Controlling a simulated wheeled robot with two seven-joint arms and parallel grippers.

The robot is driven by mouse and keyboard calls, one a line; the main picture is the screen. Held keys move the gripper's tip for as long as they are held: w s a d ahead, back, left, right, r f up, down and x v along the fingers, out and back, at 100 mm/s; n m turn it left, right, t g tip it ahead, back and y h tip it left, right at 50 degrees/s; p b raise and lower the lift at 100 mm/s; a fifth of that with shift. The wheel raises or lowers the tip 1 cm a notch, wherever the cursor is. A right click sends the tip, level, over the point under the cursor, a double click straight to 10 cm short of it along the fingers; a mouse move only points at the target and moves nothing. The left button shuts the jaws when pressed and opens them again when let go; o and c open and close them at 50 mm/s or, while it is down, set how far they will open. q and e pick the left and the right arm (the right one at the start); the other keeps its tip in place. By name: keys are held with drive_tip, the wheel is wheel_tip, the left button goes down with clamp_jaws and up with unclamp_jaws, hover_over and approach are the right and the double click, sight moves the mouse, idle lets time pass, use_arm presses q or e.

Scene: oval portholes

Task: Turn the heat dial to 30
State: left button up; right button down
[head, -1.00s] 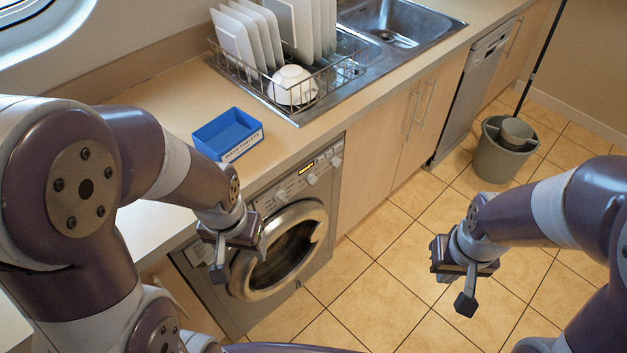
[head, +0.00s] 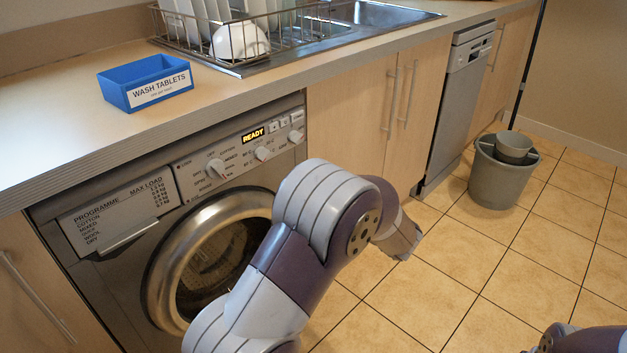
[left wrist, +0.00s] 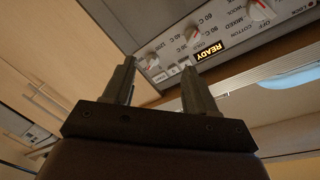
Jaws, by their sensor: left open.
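The washing machine (head: 120,270) has a control panel with three pale dials and a lit READY display (head: 253,135). The heat dial (head: 262,153) is the middle one, just below READY. It also shows upside down in the left wrist view (left wrist: 190,37), with temperature labels around it. I cannot read its setting surely. My left gripper (left wrist: 160,68) is open and empty, its fingers toward the panel but apart from the dials. In the head view my left arm crosses in front of the machine, and I cannot make out the fingers. My right gripper is out of view.
The programme dial (head: 215,167) sits left of the heat dial and another dial (head: 295,136) right. The round door (head: 165,265) is below the panel. The countertop (head: 50,140) overhangs above, holding a blue wash-tablets box (head: 146,82). Floor to the right is clear up to a bucket (head: 500,175).

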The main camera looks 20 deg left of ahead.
sight(267, 157)
use_arm(q)
drive_tip(key=a+b, duration=0.2)
drive_tip(key=a, duration=0.2)
drive_tip(key=w+a+r+g+y+b, duration=0.1)
drive_tip(key=a, duration=0.4)
drive_tip(key=w+a+r+m+y+b, duration=0.1)
drive_tip(key=a+b, duration=0.1)
drive_tip(key=a, duration=0.2)
drive_tip(key=shift+w+a+r+g+b, duration=0.1)
drive_tip(key=shift+a+g+b, duration=0.1)
drive_tip(key=shift+g+b, duration=0.15)
drive_tip(key=c, duration=1.1)
drive_tip(key=shift+o, duration=0.2)
